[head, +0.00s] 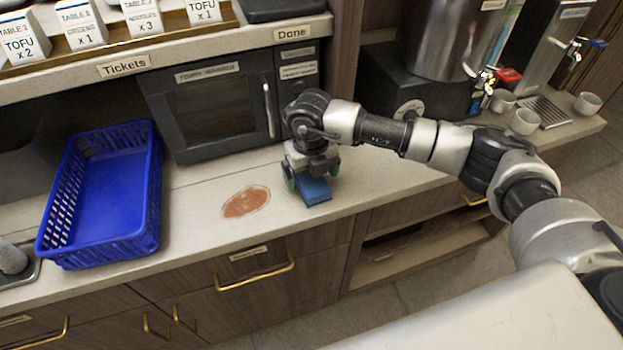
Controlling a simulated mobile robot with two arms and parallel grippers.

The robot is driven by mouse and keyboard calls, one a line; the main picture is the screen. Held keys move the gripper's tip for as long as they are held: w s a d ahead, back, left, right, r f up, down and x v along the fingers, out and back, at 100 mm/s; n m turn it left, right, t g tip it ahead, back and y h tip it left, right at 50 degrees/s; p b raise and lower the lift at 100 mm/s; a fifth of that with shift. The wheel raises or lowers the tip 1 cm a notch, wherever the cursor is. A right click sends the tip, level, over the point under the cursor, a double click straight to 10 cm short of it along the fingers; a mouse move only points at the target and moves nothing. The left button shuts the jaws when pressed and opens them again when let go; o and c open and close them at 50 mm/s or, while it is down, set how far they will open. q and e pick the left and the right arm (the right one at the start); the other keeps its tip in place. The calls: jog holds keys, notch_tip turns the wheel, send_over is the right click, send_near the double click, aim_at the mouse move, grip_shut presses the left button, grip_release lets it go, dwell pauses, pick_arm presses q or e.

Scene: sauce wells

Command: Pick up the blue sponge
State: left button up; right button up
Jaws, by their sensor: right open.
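The blue sponge (315,191) lies on the pale counter, just right of a reddish-brown stain (246,201). My right gripper (311,181) points down over the sponge, with its fingers on either side of it. The jaws are open. The gripper's body hides part of the sponge, and I cannot tell whether a finger touches it. My left gripper is not in view.
A blue plastic basket (108,190) stands empty on the counter at left. A dark microwave (222,105) stands close behind the gripper. Metal dispensers (452,38) and small cups (524,121) are at right. The counter around the stain is clear.

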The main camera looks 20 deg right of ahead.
jog(key=shift+f, duration=1.05)
jog(key=c, duration=1)
jog(key=shift+r, duration=0.1)
jog(key=shift+r, duration=0.4)
jog(key=r, duration=0.1)
jog(key=r+b, duration=0.1)
jog(key=r, duration=0.1)
jog(key=shift+s+d+r, duration=0.1)
jog(key=shift+d+r, duration=0.1)
jog(key=shift+d, duration=0.1)
jog(key=s+d+r+b, duration=0.2)
jog(key=s+d+r, duration=0.3)
jog(key=d, duration=0.4)
jog(key=shift+s+d+r+b, duration=0.3)
jog(key=shift+r+b, duration=0.1)
jog(key=shift+r, duration=0.45)
